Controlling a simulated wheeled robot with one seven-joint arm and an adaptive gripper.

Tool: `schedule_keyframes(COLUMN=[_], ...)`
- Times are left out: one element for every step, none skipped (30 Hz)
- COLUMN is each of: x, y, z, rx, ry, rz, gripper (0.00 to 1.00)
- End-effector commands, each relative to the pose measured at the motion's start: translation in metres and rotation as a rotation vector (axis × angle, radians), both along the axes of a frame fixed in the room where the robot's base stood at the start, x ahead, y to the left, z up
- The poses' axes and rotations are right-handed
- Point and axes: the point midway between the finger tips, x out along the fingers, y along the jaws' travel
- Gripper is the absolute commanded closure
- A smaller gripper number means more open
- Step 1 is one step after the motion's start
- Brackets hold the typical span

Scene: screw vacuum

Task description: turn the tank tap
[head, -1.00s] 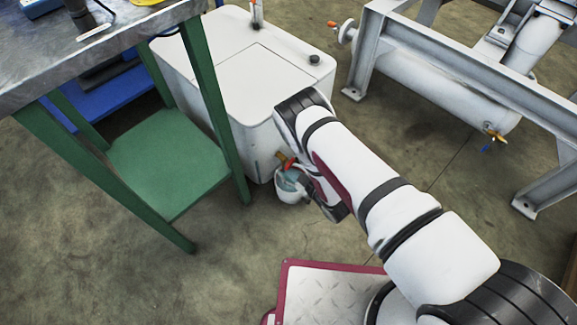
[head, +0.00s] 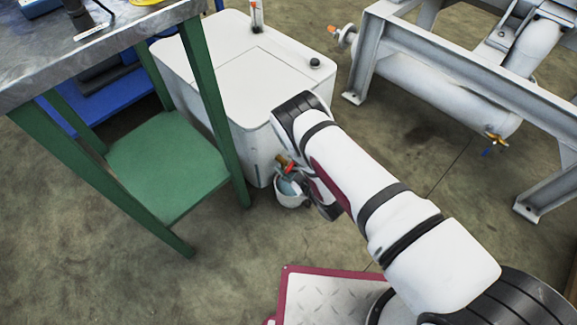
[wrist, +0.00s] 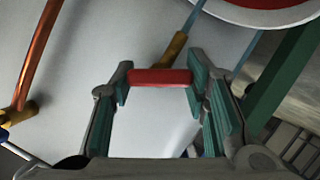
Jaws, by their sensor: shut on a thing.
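The white tank (head: 190,75) stands on the floor beyond the green-legged bench. Its tap, with a brass body (head: 282,160) and a red lever (head: 290,168), is low on the tank's near right side. In the wrist view the red lever (wrist: 145,77) lies crosswise between my gripper's (wrist: 160,88) teal-padded fingers, and the brass body (wrist: 175,47) shows just behind it. My gripper is shut on the lever. In the head view my arm hides much of the gripper. A small white bucket (head: 291,199) is below the tap.
The green bench (head: 168,170) stands close left of the tap, one leg near the bucket. A grey steel frame (head: 465,75) with a white cylinder is at the right. A copper-coloured pipe (wrist: 37,55) shows in the wrist view. Floor between is clear.

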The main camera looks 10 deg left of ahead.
Motion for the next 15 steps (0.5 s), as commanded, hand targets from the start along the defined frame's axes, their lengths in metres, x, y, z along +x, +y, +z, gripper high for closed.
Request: schedule_keyframes(x=[0.0001,0.0001,0.0003,0.0004,0.0004,0.0007,0.0011,0.0011,0.0016,0.0018,0.0019,0.0022,0.0023,0.0024,0.0026], y=[-0.0002,-0.0003,-0.0005,-0.0006,-0.0006,-0.001,-0.0014,-0.0014,-0.0016,-0.0018,-0.0017,-0.0019,-0.002,-0.002,-0.0025], z=[0.0002,0.0003,0.0004,0.0006,0.0008,0.001,0.0012,0.0014,0.0018,0.0018,0.0019,0.002,0.0021,0.0021,0.0018], rx=[0.005,0.01,0.017,0.023,0.03,0.041,0.052,0.062,0.078,0.091,0.104,0.122,0.135,0.149,0.165], ry=[0.007,0.012,0.022,0.03,0.039,0.054,0.066,0.08,0.099,0.115,0.132,0.154,0.17,0.187,0.209], rz=[0.0,-0.001,-0.002,-0.002,-0.001,-0.003,-0.004,-0.002,-0.004,-0.003,-0.003,-0.004,-0.003,-0.004,-0.004], gripper=[0.86,0.86,0.86,0.86,0.86,0.86,0.86,0.86,0.86,0.86,0.86,0.86,0.86,0.86,0.86])
